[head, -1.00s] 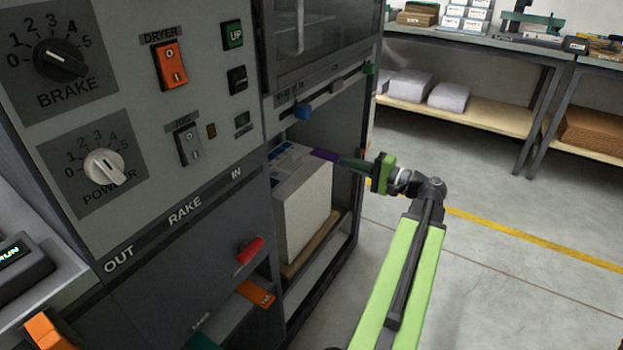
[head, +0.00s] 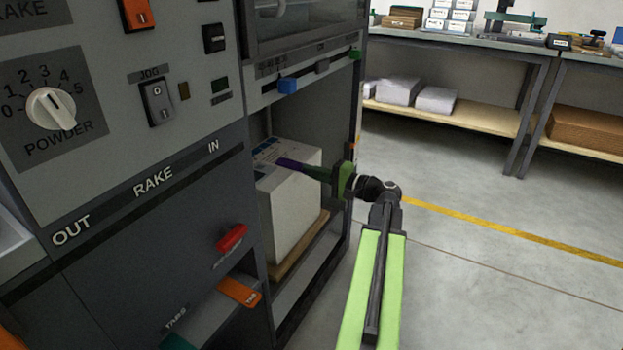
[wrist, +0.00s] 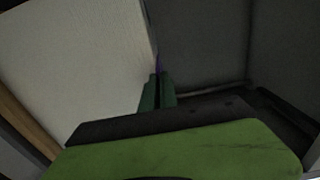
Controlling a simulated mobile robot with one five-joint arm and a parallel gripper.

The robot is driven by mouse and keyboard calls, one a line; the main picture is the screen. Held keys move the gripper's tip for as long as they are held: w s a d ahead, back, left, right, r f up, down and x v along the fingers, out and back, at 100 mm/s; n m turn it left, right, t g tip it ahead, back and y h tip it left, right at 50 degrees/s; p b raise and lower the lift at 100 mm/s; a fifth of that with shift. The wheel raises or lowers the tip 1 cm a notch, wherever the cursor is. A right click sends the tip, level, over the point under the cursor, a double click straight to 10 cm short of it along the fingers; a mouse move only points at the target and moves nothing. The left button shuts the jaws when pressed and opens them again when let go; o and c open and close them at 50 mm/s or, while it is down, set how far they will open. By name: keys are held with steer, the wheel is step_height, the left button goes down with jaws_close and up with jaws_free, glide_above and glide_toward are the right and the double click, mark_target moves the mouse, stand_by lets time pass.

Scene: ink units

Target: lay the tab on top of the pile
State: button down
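The pile (head: 290,215) is a tall white stack of sheets on a brown board in the machine's open bay. My gripper (head: 312,173) reaches in from the right, its green fingers shut on a narrow purple tab (head: 289,163). In the head view the tab overlaps the pile's top; whether it touches cannot be told. In the wrist view the pile (wrist: 80,60) fills the left side, the fingers (wrist: 157,92) are close together beside it, and only a purple sliver of the tab (wrist: 159,62) shows.
The bay's dark side wall (head: 335,130) stands close behind my gripper. A blue slider (head: 288,85) is on the rail above the bay. A red handle (head: 231,237) and an orange tab (head: 239,291) stick out at lower left. The floor to the right is clear.

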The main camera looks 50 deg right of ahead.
steer(key=shift+f, duration=0.15)
steer(key=c, duration=1.6)
jaws_free()
steer(key=shift+c, duration=0.2)
steer(key=v, duration=1.2)
steer(key=shift+r, duration=0.25)
